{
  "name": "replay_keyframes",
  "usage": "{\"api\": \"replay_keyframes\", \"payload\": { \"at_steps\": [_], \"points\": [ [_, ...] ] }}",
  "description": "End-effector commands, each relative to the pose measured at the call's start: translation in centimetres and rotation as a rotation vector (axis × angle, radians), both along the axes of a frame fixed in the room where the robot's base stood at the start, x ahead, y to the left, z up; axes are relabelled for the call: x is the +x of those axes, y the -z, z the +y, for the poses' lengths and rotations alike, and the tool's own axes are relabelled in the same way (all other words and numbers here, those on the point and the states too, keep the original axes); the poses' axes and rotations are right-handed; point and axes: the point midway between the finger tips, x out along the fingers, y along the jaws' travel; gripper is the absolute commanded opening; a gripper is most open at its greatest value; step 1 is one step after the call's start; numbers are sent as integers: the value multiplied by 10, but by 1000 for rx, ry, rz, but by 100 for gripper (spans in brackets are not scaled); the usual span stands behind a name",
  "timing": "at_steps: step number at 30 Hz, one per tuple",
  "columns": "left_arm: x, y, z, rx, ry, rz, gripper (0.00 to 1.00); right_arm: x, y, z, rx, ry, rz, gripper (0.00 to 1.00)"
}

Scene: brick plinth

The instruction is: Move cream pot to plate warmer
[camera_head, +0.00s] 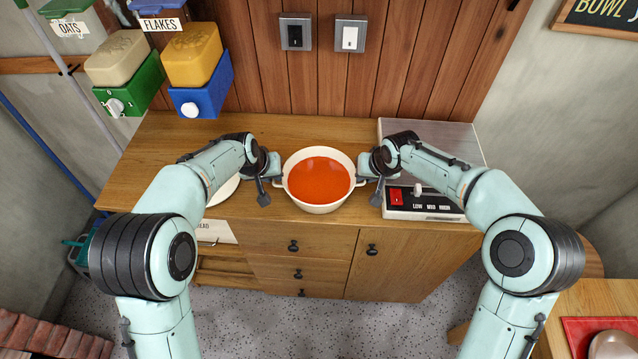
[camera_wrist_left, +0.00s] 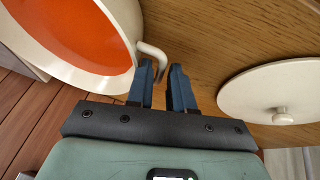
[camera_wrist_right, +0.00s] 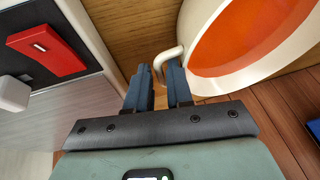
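The cream pot (camera_head: 318,207), full of orange-red soup, appears to sit upright on the wooden counter near its front edge. My left gripper (camera_head: 274,177) is at its left handle; in the left wrist view the handle (camera_wrist_left: 152,49) reaches between the parted fingers (camera_wrist_left: 164,72). My right gripper (camera_head: 366,176) is at the right handle; in the right wrist view that handle (camera_wrist_right: 166,55) reaches between the parted fingers (camera_wrist_right: 158,72). Neither grip looks closed. The plate warmer (camera_head: 425,131), a flat silver top with a LOW/MED/HIGH front panel, stands right of the pot, partly hidden by my right arm.
A cream lid (camera_wrist_left: 275,90) with a knob lies on the counter left of the pot. The warmer's red switch (camera_head: 396,197) and knob (camera_head: 418,189) face front. Oats and flakes dispensers (camera_head: 200,95) hang at upper left. Wall switches (camera_head: 348,36) are behind.

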Motion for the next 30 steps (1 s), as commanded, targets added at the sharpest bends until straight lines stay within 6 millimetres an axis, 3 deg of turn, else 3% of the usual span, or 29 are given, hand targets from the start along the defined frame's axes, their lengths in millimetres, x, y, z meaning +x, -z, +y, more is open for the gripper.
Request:
{"api": "replay_keyframes", "payload": {
  "at_steps": [9,12,30],
  "points": [
    [1,2,-1,-1,0,0,21,1,2,0,-1,0,0,21],
    [1,2,-1,-1,0,0,0,1,2,0,-1,0,0,0],
    [1,1,0,-1,0,0,0,1,2,0,-1,0,1,0]
  ]
}}
